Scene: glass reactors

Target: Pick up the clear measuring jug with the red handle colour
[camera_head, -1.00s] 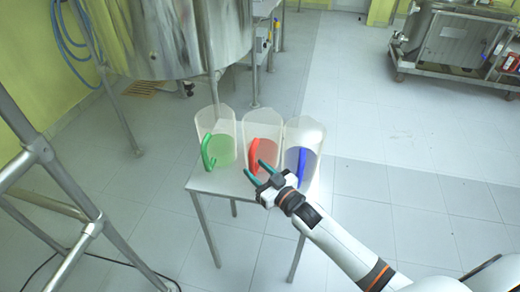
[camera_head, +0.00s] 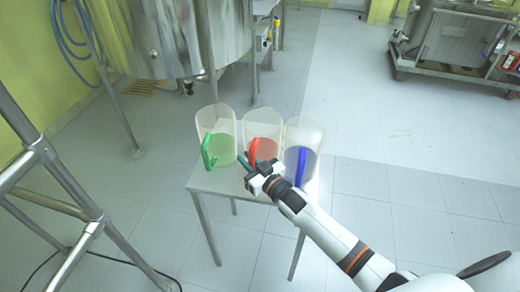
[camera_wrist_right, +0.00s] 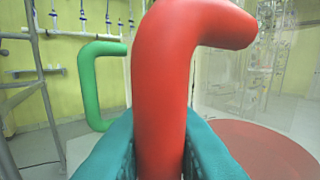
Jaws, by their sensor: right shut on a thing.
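The clear measuring jug with the red handle (camera_head: 264,122) stands upright on a small white table, between two like jugs. Its red handle also fills the middle of the right wrist view (camera_wrist_right: 165,70). My right gripper (camera_head: 250,163) is at the front of this jug, its teal fingers shut on the red handle, one finger on each side of it in the right wrist view (camera_wrist_right: 160,155). The jug appears to rest on the table. My left gripper does not show.
A jug with a green handle (camera_head: 217,125) stands to the left and one with a blue handle (camera_head: 304,135) to the right, both close by. The small table (camera_head: 205,183) has little bare top. A large steel vessel (camera_head: 165,35) stands behind, and a metal frame (camera_head: 62,175) at left.

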